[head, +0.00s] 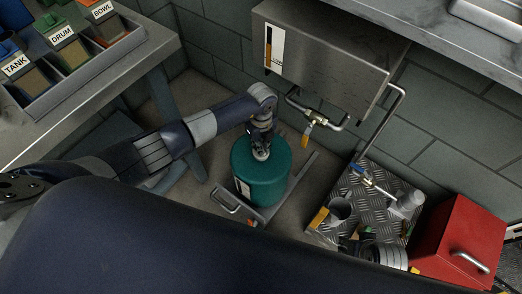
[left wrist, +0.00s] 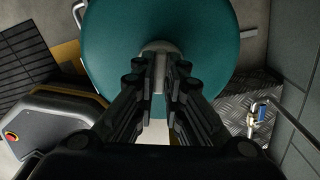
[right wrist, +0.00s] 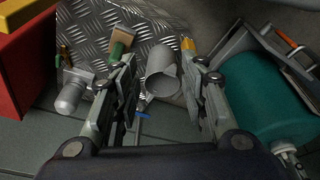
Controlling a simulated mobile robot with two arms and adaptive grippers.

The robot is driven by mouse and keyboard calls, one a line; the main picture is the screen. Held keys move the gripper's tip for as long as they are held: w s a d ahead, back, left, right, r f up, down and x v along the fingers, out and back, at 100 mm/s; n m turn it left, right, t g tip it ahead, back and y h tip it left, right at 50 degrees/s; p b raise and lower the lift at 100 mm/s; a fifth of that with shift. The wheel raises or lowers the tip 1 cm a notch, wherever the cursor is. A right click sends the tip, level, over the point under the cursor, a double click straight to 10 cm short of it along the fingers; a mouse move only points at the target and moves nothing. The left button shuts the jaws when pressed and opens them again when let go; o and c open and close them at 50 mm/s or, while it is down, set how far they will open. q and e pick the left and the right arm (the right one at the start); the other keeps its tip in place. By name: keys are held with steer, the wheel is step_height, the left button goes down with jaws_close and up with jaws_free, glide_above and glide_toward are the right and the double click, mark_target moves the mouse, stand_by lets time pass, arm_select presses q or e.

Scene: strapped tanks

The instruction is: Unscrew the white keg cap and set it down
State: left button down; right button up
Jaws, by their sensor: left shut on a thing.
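The teal keg (head: 262,182) stands on a low stand on the floor. Its small white cap (head: 261,156) is at the top centre. My left gripper (head: 262,147) reaches down onto it from above. In the left wrist view the cap (left wrist: 160,48) is between the fingertips, and the gripper (left wrist: 160,66) is shut on it. Whether the cap is still seated on the keg is hard to tell. My right gripper (right wrist: 162,68) is open and empty above the tread plate. The keg (right wrist: 262,100) also shows at the right of the right wrist view.
The tread plate (head: 350,182) holds a grey cup (head: 341,208), a pale cylindrical fitting (head: 408,203) and a blue-handled valve. A red box (head: 460,240) stands at right. A steel wall cabinet (head: 330,45) with a valved pipe overhangs behind. Labelled bins (head: 75,80) sit at left.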

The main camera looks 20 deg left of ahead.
arm_select(q)
steer(key=shift+r+n, duration=0.1)
steer(key=shift+n, duration=0.4)
steer(key=shift+n+p, duration=0.65)
steer(key=shift+n, duration=0.55)
steer(key=shift+n+p, duration=0.3)
steer(key=shift+p, duration=0.1)
arm_select(e)
step_height(320, 180, down, 9)
steer(key=s, duration=0.3)
steer(key=shift+d+r+g, duration=0.15)
steer(key=shift+d+g, duration=0.05)
steer(key=shift+g, duration=0.2)
steer(key=shift+w+r, duration=0.2)
arm_select(q)
steer(key=shift+n, duration=0.3)
arm_select(e)
steer(key=shift+f, duration=0.1)
